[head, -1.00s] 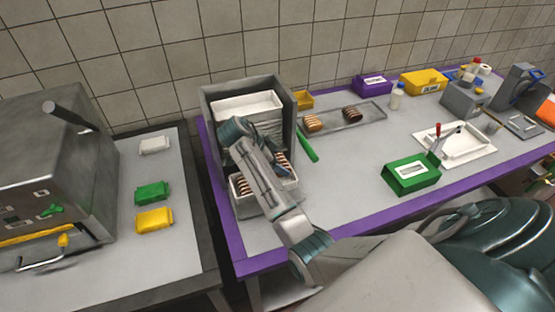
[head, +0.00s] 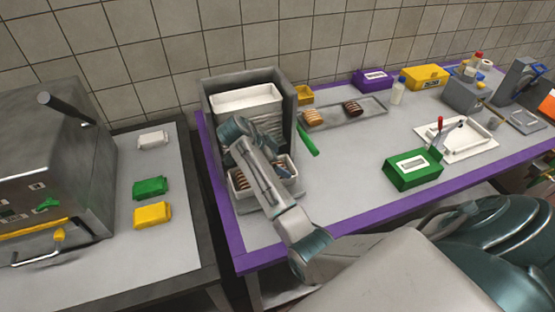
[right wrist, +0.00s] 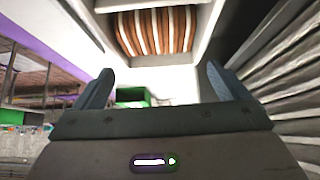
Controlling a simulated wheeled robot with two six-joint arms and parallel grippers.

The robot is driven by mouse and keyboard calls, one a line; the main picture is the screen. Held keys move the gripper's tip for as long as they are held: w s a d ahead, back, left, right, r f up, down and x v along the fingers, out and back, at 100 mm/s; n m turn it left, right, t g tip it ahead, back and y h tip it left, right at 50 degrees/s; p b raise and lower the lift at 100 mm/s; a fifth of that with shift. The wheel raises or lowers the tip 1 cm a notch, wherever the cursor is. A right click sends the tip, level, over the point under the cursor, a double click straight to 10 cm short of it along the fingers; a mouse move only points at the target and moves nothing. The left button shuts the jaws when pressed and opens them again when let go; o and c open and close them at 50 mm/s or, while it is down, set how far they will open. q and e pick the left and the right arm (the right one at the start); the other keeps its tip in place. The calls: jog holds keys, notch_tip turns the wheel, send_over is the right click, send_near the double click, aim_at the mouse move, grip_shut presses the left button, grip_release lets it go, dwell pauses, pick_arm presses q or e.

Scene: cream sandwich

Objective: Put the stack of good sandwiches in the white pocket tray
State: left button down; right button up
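A row of striped sandwiches (right wrist: 155,32) in a white pocket shows at the top of the right wrist view. My right gripper (right wrist: 158,84) is open, with nothing between its fingers; the sandwiches lie beyond the fingertips. In the head view its fingers are hidden behind my arm at the machine. A white tray with a recess (head: 487,150) lies at the right; I cannot tell which is the pocket tray. My left gripper is not in view.
The grey machine (head: 287,88) has tall side walls and an upper white bin (head: 262,107). The middle of the purple-edged table is mostly clear.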

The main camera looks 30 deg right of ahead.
jog(key=shift+a+r, duration=0.15)
jog(key=shift+r, duration=0.05)
jog(key=p+v, duration=0.6)
jog(key=v, duration=0.4)
jog(key=shift+a+p, duration=0.15)
jog(key=shift+p, duration=0.2)
